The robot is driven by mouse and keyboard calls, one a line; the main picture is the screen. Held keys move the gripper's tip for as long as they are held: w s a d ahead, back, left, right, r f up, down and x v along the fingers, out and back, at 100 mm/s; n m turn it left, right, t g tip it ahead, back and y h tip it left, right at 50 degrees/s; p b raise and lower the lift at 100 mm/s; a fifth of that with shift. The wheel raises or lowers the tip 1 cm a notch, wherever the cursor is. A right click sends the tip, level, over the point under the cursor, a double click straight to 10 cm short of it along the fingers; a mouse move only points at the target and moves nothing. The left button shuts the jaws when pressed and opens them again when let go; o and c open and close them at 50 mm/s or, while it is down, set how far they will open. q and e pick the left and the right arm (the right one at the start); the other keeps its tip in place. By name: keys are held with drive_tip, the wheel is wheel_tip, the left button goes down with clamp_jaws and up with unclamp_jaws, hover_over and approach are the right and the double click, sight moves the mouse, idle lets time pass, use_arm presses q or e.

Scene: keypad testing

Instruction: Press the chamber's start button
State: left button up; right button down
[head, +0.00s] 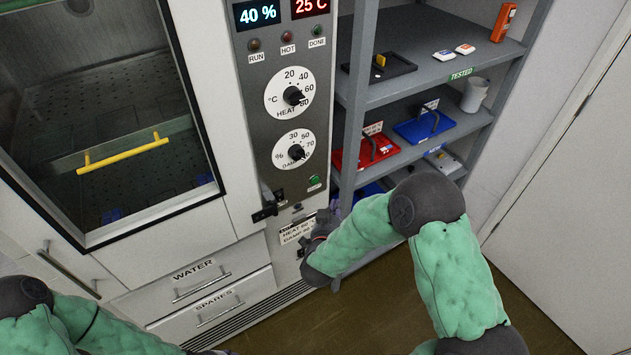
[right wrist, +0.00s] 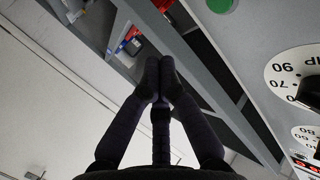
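The chamber (head: 222,100) has a tall grey control panel with a small green button (head: 314,182) low on its right side, under the two dials. The green button also shows at the top edge of the right wrist view (right wrist: 220,4), partly cut off. My right gripper (head: 326,220) is below the button beside the panel, partly hidden by my forearm. In the right wrist view its fingers (right wrist: 158,75) meet at the tips, shut and empty, apart from the button. My left arm enters at the lower left; its gripper is out of view.
A dark door latch (head: 265,208) sticks out left of the button. The HEAT dial (head: 291,93) and the DAMP dial (head: 294,151) are above it. A grey shelf rack (head: 432,88) with red and blue trays stands close on the right. The displays read 40 % and 25 C.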

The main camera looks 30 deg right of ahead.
drive_tip(key=w+b, duration=0.1)
drive_tip(key=w, duration=0.6)
drive_tip(key=shift+w+a, duration=0.3)
drive_tip(key=shift+w, duration=0.2)
idle(1.1)
drive_tip(key=shift+w, duration=0.25)
drive_tip(key=shift+w, duration=0.35)
idle(0.7)
drive_tip(key=shift+s, duration=0.8)
drive_tip(key=s+p, duration=0.1)
drive_tip(key=s, duration=0.4)
drive_tip(key=shift+d, duration=0.2)
idle(0.3)
